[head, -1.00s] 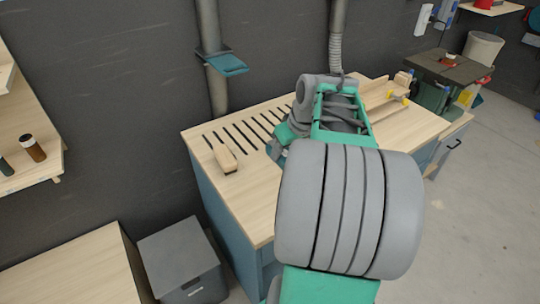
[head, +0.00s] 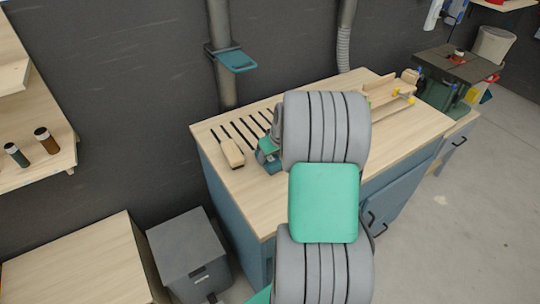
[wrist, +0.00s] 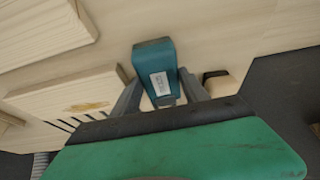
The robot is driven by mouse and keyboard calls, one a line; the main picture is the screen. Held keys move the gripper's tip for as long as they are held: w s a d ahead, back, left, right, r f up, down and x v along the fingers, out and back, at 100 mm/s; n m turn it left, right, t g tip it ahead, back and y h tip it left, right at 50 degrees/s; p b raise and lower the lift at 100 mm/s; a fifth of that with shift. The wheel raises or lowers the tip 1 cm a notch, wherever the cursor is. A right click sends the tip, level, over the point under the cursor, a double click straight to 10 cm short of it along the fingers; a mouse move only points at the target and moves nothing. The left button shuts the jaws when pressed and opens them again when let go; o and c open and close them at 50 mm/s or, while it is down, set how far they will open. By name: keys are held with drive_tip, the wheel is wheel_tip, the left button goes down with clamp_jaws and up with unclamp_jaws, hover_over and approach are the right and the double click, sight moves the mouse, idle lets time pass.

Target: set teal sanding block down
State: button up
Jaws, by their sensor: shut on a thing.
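The teal sanding block (wrist: 154,62), with a pale label on its side, sits between the two grey fingers of my gripper (wrist: 160,92) in the wrist view. The gripper is shut on it. In the head view my arm hides most of the gripper. A small teal part (head: 267,152) shows at the arm's left edge over the slotted workbench (head: 228,191); it looks like the block, but I cannot be sure. Whether the block touches the bench top cannot be told.
A wooden brush (head: 232,153) lies on the bench just left of my gripper, beside the dark slots. Wooden pieces with yellow knobs (head: 397,94) are at the bench's back right. A teal gate (head: 237,61) on the duct juts out above the bench. The front left top is clear.

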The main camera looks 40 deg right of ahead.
drive_tip(key=o, duration=0.9)
drive_tip(key=shift+f, duration=0.15)
drive_tip(key=o, duration=0.4)
